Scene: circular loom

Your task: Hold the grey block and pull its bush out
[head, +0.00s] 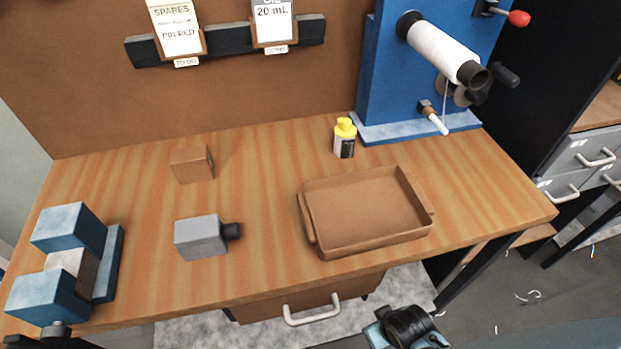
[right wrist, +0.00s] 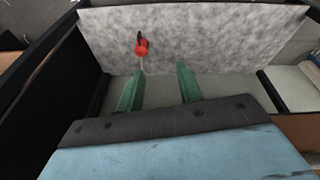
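The grey block (head: 200,237) lies on the wooden table, left of the tray. Its bush (head: 232,231), a short dark cylinder, sticks out of the block's right side. No gripper touches either. My right gripper (right wrist: 159,72) shows in the right wrist view as two green fingers set apart with nothing between them. In the head view only a blue and black part of my right arm shows at the bottom edge, in front of the table. My left gripper is not visible.
A blue fixture (head: 68,229) stands at the table's left end. A wooden block (head: 192,164), a yellow-capped bottle (head: 344,140) and a brown tray (head: 310,232) are on the table. A blue machine (head: 380,85) stands at back right. A red item (right wrist: 142,46) lies beyond my right fingers.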

